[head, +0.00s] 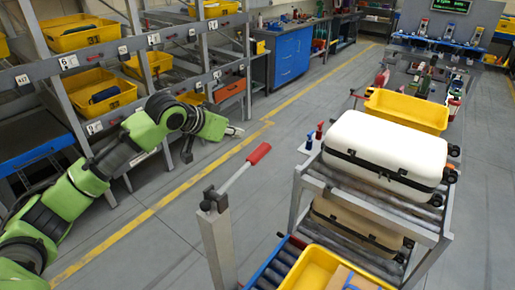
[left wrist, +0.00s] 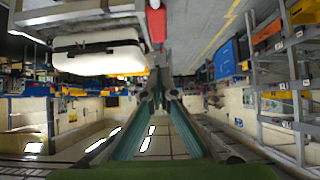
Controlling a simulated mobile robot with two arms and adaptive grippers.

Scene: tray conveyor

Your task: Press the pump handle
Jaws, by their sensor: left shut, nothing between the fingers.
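The pump handle (head: 259,153) has a red grip on a grey lever that slants up to the right from the top of a grey post (head: 216,240). My left gripper (head: 236,130) is shut and empty. In the head view it appears just above and left of the red grip, apart from it, beyond the lever. In the left wrist view the shut fingers (left wrist: 160,88) point ahead, and the red grip (left wrist: 156,24) shows near the top, clear of them. My right gripper is not in view.
A rack at right holds a white suitcase (head: 385,150) and a tan case (head: 355,222). A yellow bin (head: 408,110) stands behind. Shelves with yellow bins (head: 98,92) line the left. A roller conveyor (head: 272,268) is at the bottom. The floor between shelves and post is clear.

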